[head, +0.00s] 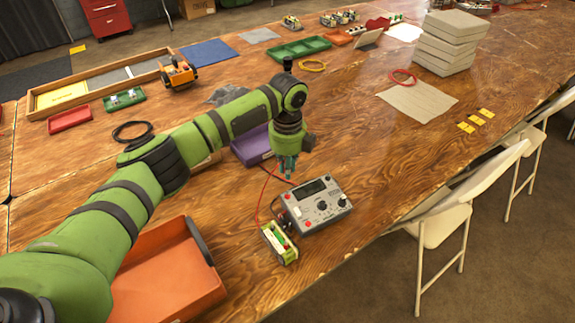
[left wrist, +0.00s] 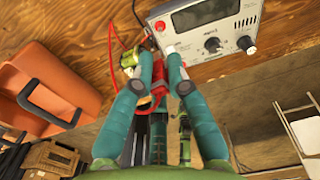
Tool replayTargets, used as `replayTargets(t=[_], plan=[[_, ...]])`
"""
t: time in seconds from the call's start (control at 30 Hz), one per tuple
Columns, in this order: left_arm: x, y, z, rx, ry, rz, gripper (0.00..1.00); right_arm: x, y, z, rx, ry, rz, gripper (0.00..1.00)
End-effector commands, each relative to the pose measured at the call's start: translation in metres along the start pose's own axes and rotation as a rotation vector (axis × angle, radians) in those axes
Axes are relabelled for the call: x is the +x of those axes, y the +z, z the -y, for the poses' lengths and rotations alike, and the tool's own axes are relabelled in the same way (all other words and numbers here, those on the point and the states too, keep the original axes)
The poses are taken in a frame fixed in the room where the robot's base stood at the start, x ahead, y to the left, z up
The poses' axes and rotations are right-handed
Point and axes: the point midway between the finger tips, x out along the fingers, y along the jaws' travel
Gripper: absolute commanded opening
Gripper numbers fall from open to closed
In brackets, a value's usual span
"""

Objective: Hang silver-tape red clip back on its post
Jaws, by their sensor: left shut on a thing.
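My left gripper (head: 287,172) is above the table just behind the grey charger (head: 318,204). In the left wrist view its fingers (left wrist: 160,66) are closed on a red clip (left wrist: 157,93), partly hidden between them. I cannot make out silver tape on it. A red lead (head: 261,196) runs between the gripper and the charger area, and it also shows in the left wrist view (left wrist: 112,42). The charger shows there too (left wrist: 207,28), with its dials and dark display. A green-and-white battery pack (head: 279,242) sits against its left front. My right gripper is not in view.
An orange bin (head: 165,272) stands at front left, and a purple tray (head: 251,147) is behind the gripper. A coiled black cable (head: 132,131) lies left. White chairs (head: 440,222) line the right edge. Bare table lies right of the charger.

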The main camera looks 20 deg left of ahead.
Motion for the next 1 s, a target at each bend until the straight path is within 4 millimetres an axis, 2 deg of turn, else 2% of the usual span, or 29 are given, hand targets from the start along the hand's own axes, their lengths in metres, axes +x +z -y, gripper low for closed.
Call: replayTargets(t=[1.0], plan=[[0.058,-0.001,0.0,0.0,0.001,-0.003,0.0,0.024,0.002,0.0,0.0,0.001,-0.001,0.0]])
